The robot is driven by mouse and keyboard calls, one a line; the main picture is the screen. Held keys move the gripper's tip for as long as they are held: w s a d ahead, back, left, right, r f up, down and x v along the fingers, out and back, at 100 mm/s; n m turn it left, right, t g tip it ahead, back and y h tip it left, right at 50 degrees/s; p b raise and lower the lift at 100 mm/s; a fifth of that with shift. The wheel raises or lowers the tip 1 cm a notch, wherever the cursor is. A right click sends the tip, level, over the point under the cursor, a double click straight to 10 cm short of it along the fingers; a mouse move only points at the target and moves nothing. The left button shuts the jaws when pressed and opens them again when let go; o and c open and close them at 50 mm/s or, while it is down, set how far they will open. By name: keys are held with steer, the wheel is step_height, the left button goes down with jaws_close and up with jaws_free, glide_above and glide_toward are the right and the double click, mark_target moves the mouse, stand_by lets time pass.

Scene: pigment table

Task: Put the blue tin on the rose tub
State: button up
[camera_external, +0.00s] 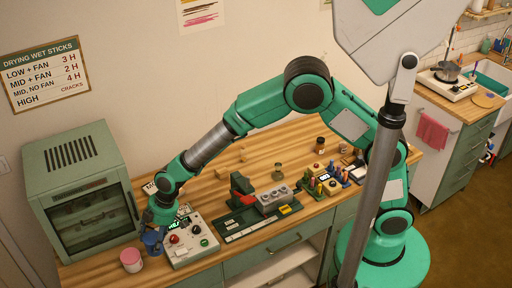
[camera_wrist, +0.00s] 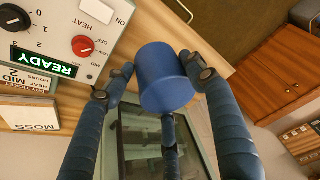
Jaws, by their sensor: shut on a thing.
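The blue tin (camera_external: 152,243) is in my gripper (camera_external: 157,225), near the front left of the table. In the wrist view the blue tin (camera_wrist: 166,80) sits between the dark blue fingers of my gripper (camera_wrist: 160,78), which are shut on it. How far the tin is above the table I cannot tell. The tub is not clearly seen in the wrist view.
A control box (camera_external: 190,240) with knobs and a lit READY sign stands right beside my gripper. A green drying oven (camera_external: 82,190) stands behind and left. A green press-like rig (camera_external: 262,205) is further right. The table's front edge is close to the tub.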

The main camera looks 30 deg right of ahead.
steer(key=w+a, duration=0.2)
steer(key=a, duration=0.1)
steer(key=w+a, duration=0.2)
steer(key=a, duration=0.1)
steer(key=w+a+f, duration=0.1)
steer(key=w+a, duration=0.1)
steer(key=a, duration=0.1)
steer(key=shift+w+a, duration=0.1)
steer(key=shift+f, duration=1.7)
steer(key=shift+f+b, duration=0.2)
steer(key=shift+b, duration=0.2)
steer(key=o, duration=1.3)
steer(key=shift+r, duration=0.2)
steer(key=p+v, duration=0.1)
steer(key=v, duration=1.1)
